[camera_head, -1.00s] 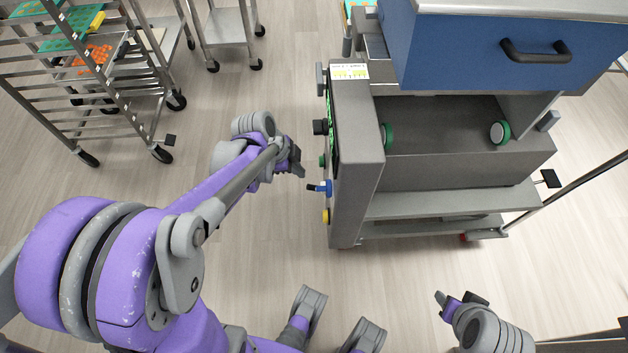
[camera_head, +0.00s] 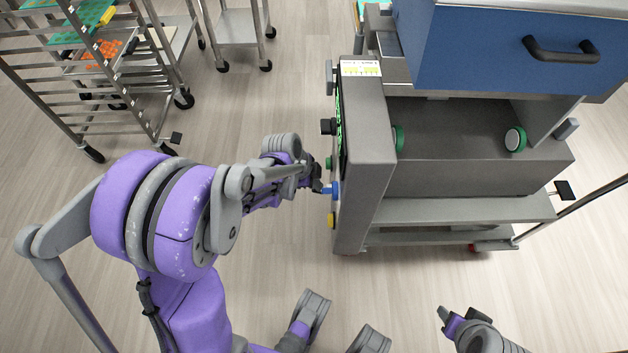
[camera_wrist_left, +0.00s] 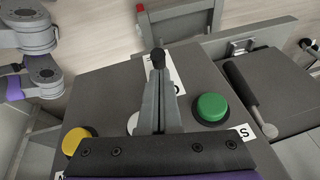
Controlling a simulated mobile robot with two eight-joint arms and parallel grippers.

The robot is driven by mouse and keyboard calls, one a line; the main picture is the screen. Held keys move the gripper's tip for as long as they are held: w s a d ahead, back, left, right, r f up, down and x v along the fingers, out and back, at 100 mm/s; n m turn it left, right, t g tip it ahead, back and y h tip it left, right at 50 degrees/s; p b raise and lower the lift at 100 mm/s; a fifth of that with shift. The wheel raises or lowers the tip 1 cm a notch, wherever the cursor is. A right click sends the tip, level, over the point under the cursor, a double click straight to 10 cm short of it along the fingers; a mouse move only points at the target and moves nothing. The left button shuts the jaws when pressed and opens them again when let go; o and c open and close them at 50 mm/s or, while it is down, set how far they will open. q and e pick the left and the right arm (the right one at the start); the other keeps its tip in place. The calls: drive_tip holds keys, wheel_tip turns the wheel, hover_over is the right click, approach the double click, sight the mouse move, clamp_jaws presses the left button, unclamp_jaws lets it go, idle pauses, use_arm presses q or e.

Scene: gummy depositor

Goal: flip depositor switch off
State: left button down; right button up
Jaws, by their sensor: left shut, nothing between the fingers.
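The depositor (camera_head: 357,165) is a grey machine with a control panel on its left side. Its switch (camera_head: 334,189) shows as a small blue part with a dark lever, between a green and a yellow button. My left gripper (camera_head: 317,184) is beside the switch, close to the panel. In the left wrist view its shut, empty fingers (camera_wrist_left: 157,98) point at a black knob, the lever tip (camera_wrist_left: 157,59); I cannot tell whether they touch. The switch base is hidden behind the fingers. My right gripper (camera_head: 456,318) is low at the right, far from the panel; its jaw state is unclear.
On the panel, a green button (camera_wrist_left: 211,107) and a yellow button (camera_wrist_left: 79,141) flank the fingers closely. A black knob (camera_head: 327,126) sticks out farther along the panel. A wheeled tray rack (camera_head: 115,100) stands at the back left. The floor between is clear.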

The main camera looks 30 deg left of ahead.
use_arm(q)
drive_tip(key=shift+s+a+f+t+h+b, duration=0.2)
drive_tip(key=shift+a+f+t+h+b, duration=0.2)
drive_tip(key=shift+h, duration=0.2)
idle(0.6)
drive_tip(key=h+b, duration=0.1)
drive_tip(key=a+f+t+h+b, duration=0.1)
drive_tip(key=s+f+t+h+b, duration=0.1)
drive_tip(key=shift+a+f+h, duration=0.2)
drive_tip(key=shift+a+h, duration=0.05)
drive_tip(key=shift+h, duration=0.15)
drive_tip(key=shift+r+p, duration=0.4)
drive_tip(key=shift+r, duration=0.4)
